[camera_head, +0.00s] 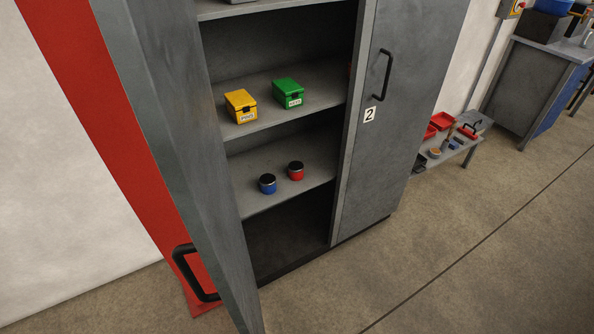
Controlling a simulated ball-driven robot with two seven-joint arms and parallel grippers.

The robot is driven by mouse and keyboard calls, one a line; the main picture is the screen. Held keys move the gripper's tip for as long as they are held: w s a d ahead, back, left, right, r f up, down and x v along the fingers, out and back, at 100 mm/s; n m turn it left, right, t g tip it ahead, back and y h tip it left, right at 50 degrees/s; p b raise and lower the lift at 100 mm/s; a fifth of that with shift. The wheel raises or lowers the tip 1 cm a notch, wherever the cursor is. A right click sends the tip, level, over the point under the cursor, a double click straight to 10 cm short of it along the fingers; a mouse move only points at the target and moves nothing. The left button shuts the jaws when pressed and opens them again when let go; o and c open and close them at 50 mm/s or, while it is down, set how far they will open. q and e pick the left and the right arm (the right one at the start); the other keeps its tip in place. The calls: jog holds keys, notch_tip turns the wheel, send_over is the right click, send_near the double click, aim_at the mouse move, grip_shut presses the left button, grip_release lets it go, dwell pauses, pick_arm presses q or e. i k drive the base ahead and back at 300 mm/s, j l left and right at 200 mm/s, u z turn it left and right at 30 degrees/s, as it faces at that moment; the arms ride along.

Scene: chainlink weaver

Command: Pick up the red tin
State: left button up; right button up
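The red tin (295,171) is a small round tin with a black lid, upright on a lower shelf (262,200) of the grey cabinet. A blue tin (267,184) with a dark lid stands just left of it, with a small gap between them. Neither of my grippers shows in the head view.
The cabinet's left door (170,120) stands open; the right door (395,110), marked 2, is shut. A yellow box (240,106) and a green box (288,93) sit on the shelf above. A low bench (437,158) with red bins stands right. Floor in front is clear.

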aim_at(296, 168)
jog(key=k, duration=0.6)
jog(key=i+l+u, duration=0.1)
jog(key=u, duration=1.45)
jog(key=i+l, duration=0.1)
jog(key=l, duration=0.4)
jog(key=i+l, duration=0.1)
jog(key=l, duration=0.4)
jog(key=i+l, duration=0.1)
jog(key=l, duration=0.4)
jog(key=i+l, duration=0.15)
jog(key=l, duration=0.4)
jog(key=i+l, duration=0.1)
jog(key=l, duration=0.4)
jog(key=i+l, duration=0.1)
jog(key=l, duration=0.4)
jog(key=u, duration=0.05)
